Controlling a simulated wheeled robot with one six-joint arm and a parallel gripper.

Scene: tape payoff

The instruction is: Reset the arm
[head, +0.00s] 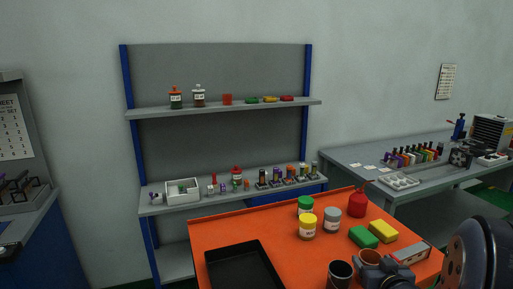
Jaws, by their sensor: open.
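The task's object is my own arm. A dark rounded part at the lower right edge of the head view looks like one of my arm links. It stands in front of the right end of the orange worktop (215,234). The jaws of my gripper cannot be made out in this view, so what lies between them is hidden. A grey-blue object (388,272) at the bottom edge beside that link is cut off, and I cannot tell what it is.
The worktop holds a black tray (240,262), green-lidded (305,207) and yellow-lidded jars (307,228), a red bottle (357,203), green (363,237) and yellow sponges (383,231). Behind stand a blue-framed shelf (222,113) and a grey bench (350,153) with bottles.

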